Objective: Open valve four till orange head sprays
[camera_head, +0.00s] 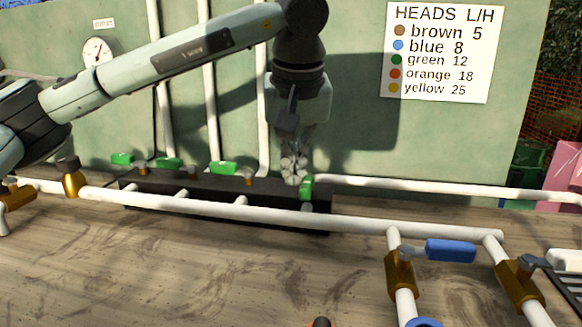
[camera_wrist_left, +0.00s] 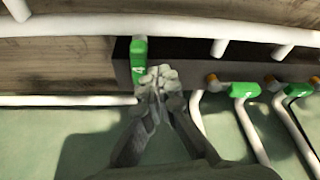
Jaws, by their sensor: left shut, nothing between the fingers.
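Valve four's green handle (camera_head: 306,187) is at the right end of the black manifold (camera_head: 190,190). In the left wrist view this handle (camera_wrist_left: 139,60) bears a white 4 and points across the manifold, unlike the other green handles, which lie along it. My left gripper (camera_head: 294,178) is shut and empty, pointing down just left of handle four. In the wrist view its fingertips (camera_wrist_left: 160,82) are right beside the handle; I cannot tell if they touch. No orange spray head is clearly recognisable, and no spray shows.
Other green handles (camera_head: 223,168) line the manifold to the left. A white pipe (camera_head: 340,220) runs in front. A blue-handled valve (camera_head: 450,250) stands at right. A gauge (camera_head: 97,52) and a sign (camera_head: 440,50) listing orange 18 are on the green wall.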

